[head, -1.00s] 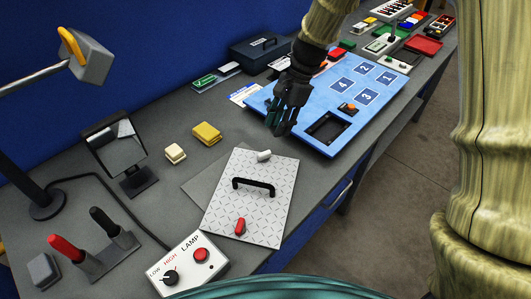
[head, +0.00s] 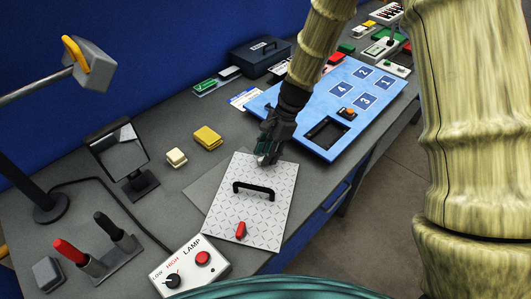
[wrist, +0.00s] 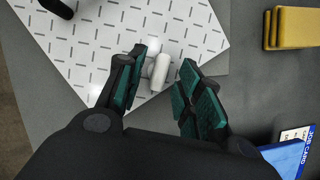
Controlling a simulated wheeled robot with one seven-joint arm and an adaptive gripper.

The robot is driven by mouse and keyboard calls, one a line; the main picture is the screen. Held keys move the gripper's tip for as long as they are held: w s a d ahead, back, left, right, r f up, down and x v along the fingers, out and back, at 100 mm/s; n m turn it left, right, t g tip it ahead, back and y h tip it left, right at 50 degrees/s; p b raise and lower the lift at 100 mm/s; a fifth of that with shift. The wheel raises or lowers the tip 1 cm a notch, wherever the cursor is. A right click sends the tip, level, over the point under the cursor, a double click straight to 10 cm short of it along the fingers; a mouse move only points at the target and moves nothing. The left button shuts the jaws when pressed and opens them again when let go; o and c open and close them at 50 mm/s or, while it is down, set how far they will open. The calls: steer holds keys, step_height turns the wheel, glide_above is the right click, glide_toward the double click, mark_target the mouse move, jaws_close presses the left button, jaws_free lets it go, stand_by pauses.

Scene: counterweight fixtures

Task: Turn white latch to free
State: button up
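The white latch (wrist: 160,74) is a short white bar on the patterned metal plate (wrist: 120,28), near one edge. In the wrist view it lies between the two teal-padded fingers of my gripper (wrist: 158,92), with a gap on the right side. My gripper is open. In the head view my gripper (head: 268,150) is over the far edge of the plate (head: 222,205) and hides the white latch. A red latch (head: 241,231) sits at the near end of the plate, and a black handle (head: 254,189) is at its middle.
A blue board (head: 322,148) with numbered squares lies right of the plate. A yellow block (head: 207,138) and a cream block (head: 176,158) stand to the left. A lamp box (head: 189,266) is close to the plate's near left corner.

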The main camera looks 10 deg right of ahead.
steer(key=shift+a+f, duration=0.25)
steer(key=shift+f, duration=0.25)
steer(key=shift+c, duration=0.2)
jaws_close()
steer(key=shift+n+p, duration=0.4)
steer(key=n+g+p, duration=0.1)
steer(key=n, duration=0.1)
steer(key=shift+r+n+p, duration=0.1)
steer(key=shift+n+p, duration=0.2)
steer(key=shift+n, duration=0.1)
steer(key=n+g+h, duration=0.1)
steer(key=n, duration=0.2)
steer(key=n+h+p, duration=0.1)
steer(key=n, duration=0.1)
steer(key=shift+w+a+n+g, duration=0.1)
steer(key=shift+w+n+g, duration=0.05)
steer(key=shift+n+g, duration=0.25)
